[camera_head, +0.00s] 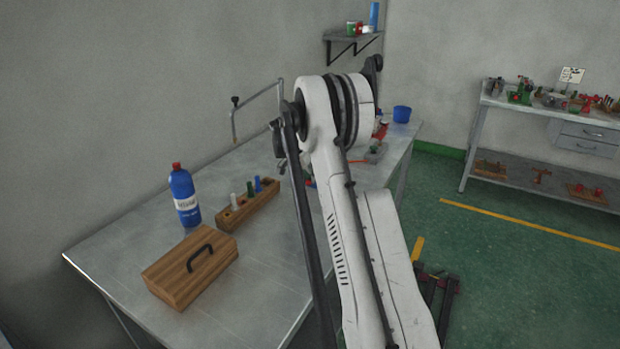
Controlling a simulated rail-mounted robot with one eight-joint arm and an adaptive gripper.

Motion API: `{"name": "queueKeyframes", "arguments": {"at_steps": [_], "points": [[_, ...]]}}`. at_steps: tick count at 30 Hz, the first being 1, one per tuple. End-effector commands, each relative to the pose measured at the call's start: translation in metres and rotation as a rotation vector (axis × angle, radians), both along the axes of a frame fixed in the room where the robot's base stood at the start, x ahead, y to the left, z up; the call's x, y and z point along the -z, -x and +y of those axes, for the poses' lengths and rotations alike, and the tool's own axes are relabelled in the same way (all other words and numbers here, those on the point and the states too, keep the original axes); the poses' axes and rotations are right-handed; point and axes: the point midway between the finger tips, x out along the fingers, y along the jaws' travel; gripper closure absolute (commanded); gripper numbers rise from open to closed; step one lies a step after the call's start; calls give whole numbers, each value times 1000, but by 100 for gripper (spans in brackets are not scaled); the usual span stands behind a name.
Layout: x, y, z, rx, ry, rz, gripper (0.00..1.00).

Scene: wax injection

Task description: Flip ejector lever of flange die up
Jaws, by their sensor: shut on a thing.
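My own white arm fills the middle of the head view and hides part of the metal table (110,250). My gripper cannot be made out behind it. I cannot identify the flange die or its ejector lever for sure. A small grey-green device (376,151) with a thin red part lies on the table just right of my arm. Small coloured parts peek out at the left edge of the arm, mostly hidden.
A wooden box (190,268) with a black handle, a blue bottle (184,196) and a wooden block (247,207) with coloured pegs stand on the table's left part. A blue cup (402,114) stands at the far end. A second workbench (520,105) stands at right across open green floor.

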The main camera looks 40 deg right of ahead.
Motion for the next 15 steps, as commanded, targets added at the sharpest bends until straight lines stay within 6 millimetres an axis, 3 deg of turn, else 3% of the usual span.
{"name": "queueKeyframes", "arguments": {"at_steps": [15], "points": [[-9, -1, -5, 2, -250, 89, 100]]}}
